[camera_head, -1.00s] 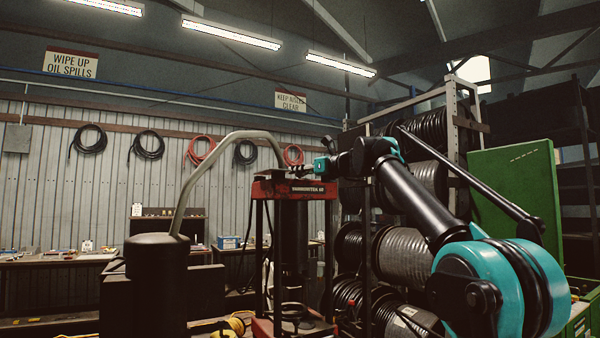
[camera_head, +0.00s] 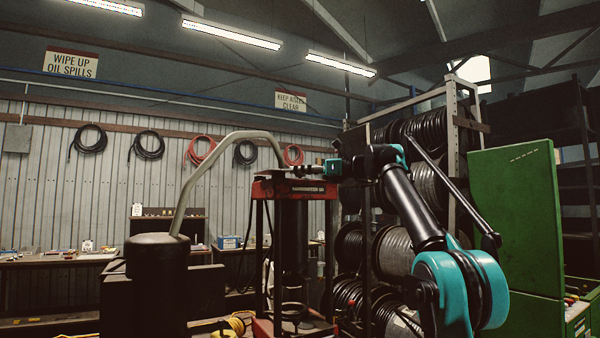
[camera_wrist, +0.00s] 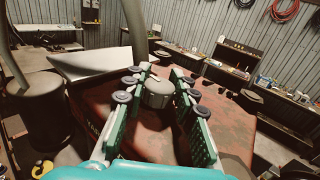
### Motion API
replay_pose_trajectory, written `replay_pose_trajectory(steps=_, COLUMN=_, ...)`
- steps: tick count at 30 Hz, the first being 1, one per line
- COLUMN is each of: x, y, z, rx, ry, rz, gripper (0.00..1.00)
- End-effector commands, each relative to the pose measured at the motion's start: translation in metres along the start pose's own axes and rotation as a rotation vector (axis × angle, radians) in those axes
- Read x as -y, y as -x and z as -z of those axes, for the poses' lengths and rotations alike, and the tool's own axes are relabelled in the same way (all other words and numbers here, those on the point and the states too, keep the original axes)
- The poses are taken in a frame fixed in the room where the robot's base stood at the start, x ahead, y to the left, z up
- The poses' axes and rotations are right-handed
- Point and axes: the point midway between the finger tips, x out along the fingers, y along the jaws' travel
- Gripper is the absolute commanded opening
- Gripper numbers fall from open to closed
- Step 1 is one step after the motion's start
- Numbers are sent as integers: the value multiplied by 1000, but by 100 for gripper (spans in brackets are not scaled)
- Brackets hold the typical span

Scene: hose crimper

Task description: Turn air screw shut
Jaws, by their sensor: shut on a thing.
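The air screw (camera_wrist: 158,94) shows in the wrist view as a short grey round cap on top of the worn red press head (camera_wrist: 230,112). My gripper (camera_wrist: 162,82) has its teal fingers with dark round pads on both sides of the cap, shut on it. In the head view my gripper (camera_head: 308,171) reaches in from the right, level, just above the red press head (camera_head: 268,188). The screw is too small there to make out apart from the fingers. Its thread is hidden, so I cannot tell how far it is turned.
A bent grey pipe (camera_head: 187,182) rises from a black cylinder (camera_head: 157,275) and curves over to the press. Hose reels on a rack (camera_head: 453,130) and a green cabinet (camera_head: 515,215) stand at the right. Benches line the back wall.

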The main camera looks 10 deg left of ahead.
Motion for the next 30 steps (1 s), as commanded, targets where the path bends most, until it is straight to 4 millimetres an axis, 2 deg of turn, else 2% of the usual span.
replay_pose_trajectory(steps=9, x=0, y=0, z=0, rx=-1, ry=0, rz=-5, gripper=0)
replay_pose_trajectory(steps=10, x=0, y=0, z=0, rx=-1, ry=0, rz=-5, gripper=28)
replay_pose_trajectory(steps=15, x=0, y=0, z=0, rx=-1, ry=0, rz=-5, gripper=49)
replay_pose_trajectory(steps=25, x=0, y=2, z=0, rx=-1, ry=0, rz=-4, gripper=49)
replay_pose_trajectory(steps=30, x=1, y=21, z=0, rx=-1, ry=0, rz=-2, gripper=49)
